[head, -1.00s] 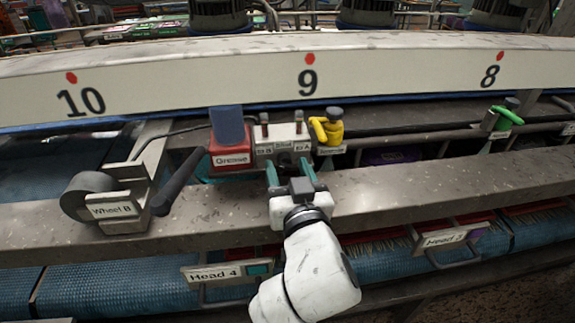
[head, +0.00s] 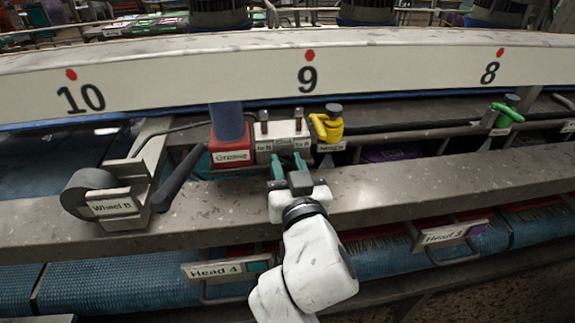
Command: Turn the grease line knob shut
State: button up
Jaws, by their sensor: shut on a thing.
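The grease unit has a red box (head: 231,155) labelled "Grease" with a blue cylinder (head: 228,121) on top. Beside it on the right is a pale valve block (head: 282,131) with small labels along its front, the middle one seeming to read "Shut". My gripper (head: 289,160) reaches up to the front of this block from below, its two teal fingers close together and shut on the grease line knob. The knob itself is hidden behind the fingers, so I cannot see which label it points to.
A yellow valve handle (head: 326,127) stands just right of the block. A dark lever (head: 178,180) and the "Wheel B" roller (head: 95,195) are to the left. A grey metal beam (head: 420,184) runs below, with the "Head 4" plate (head: 225,269) under it.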

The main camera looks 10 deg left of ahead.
jog(key=shift+f+m+b, duration=0.25)
jog(key=shift+m+b, duration=0.55)
jog(key=shift+b, duration=0.45)
jog(key=shift+d+r+m+b, duration=0.2)
jog(key=shift+m+b, duration=0.35)
jog(key=shift+m, duration=0.25)
jog(key=o, duration=1)
jog(key=shift+s, duration=0.1)
jog(key=b+v, duration=0.2)
jog(key=v, duration=0.8)
jog(key=shift+s, duration=0.25)
